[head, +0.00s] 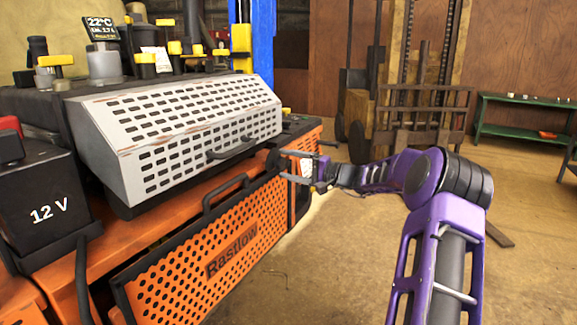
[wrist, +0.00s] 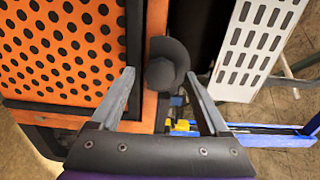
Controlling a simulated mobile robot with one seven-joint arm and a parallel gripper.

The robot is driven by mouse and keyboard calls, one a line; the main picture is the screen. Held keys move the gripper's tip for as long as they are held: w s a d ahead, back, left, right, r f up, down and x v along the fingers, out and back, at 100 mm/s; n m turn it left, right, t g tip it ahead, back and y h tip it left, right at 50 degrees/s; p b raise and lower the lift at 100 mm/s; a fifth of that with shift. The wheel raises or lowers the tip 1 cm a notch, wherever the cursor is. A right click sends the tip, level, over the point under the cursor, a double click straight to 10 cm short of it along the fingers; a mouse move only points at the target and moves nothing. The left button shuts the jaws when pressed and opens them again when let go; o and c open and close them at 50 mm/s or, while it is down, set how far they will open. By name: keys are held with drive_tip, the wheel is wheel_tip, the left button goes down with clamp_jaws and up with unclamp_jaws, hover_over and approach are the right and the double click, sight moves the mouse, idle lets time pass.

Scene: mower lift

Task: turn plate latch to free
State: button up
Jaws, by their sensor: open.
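The plate latch looks to be a dark round knob on a dark disc (wrist: 165,72), on the orange frame beside the perforated orange plate (wrist: 65,45). In the head view the dark latch (head: 274,161) sits at the plate's upper right end, below the white slotted hood. My gripper (head: 290,165) is just right of it and points at it. In the wrist view my gripper (wrist: 158,76) is open, with one finger on each side of the knob. I cannot tell whether either finger touches it. The orange plate (head: 215,250) is in place on the machine's front.
The white slotted hood (head: 180,125) with a black handle lies just above the latch. A black bar handle (head: 226,193) stands out from the plate's top edge. A 12 V battery (head: 48,205) is at the left. The floor (head: 340,270) before the machine is mostly clear.

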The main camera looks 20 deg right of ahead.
drive_tip(key=v, duration=1.7)
drive_tip(key=shift+p, duration=0.4)
drive_tip(key=shift+s+d, duration=0.15)
